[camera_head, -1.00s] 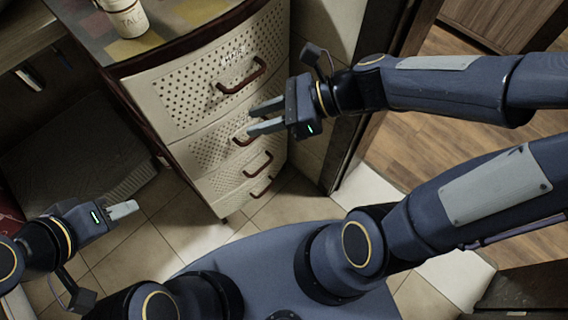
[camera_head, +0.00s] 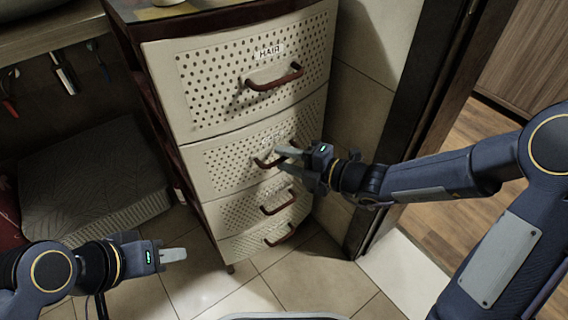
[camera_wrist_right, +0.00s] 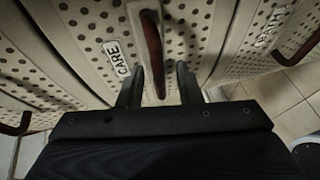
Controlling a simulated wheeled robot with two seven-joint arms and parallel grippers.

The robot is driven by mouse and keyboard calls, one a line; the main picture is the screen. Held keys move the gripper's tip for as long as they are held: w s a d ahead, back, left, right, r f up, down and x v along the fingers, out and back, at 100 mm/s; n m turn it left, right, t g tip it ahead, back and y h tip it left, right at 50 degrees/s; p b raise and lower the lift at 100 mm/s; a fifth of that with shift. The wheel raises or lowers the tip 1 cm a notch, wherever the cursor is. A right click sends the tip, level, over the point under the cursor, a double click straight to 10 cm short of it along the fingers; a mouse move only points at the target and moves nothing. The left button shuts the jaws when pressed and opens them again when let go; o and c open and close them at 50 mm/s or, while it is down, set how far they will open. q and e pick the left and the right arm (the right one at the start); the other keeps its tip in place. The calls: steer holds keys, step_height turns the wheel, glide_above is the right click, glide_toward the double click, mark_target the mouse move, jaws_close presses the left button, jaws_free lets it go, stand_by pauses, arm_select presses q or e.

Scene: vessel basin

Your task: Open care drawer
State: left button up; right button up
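The care drawer (camera_head: 218,159) is the second drawer down in a cream perforated chest and looks shut. Its label reads CARE (camera_wrist_right: 115,58) in the right wrist view, beside its dark red handle (camera_wrist_right: 152,40). In the head view, my right gripper (camera_head: 284,160) is at this handle and partly hides it. In the wrist view, the right gripper (camera_wrist_right: 158,78) is open, with one finger on each side of the handle and gaps between. My left gripper (camera_head: 175,255) is empty, low at the left, apart from the chest; its finger opening is not clear.
The HAIR drawer (camera_head: 240,75) is above, and two lower drawers with handles (camera_head: 278,203) are below. A door frame (camera_head: 415,110) stands right of the chest. A grey box-like block (camera_head: 90,185) is at left. Tiled floor (camera_head: 285,275) is clear in front.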

steer(key=shift+w+a+f, duration=0.1)
steer(key=shift+w+a, duration=0.2)
steer(key=shift+a, duration=0.2)
steer(key=shift+c, duration=0.2)
jaws_close()
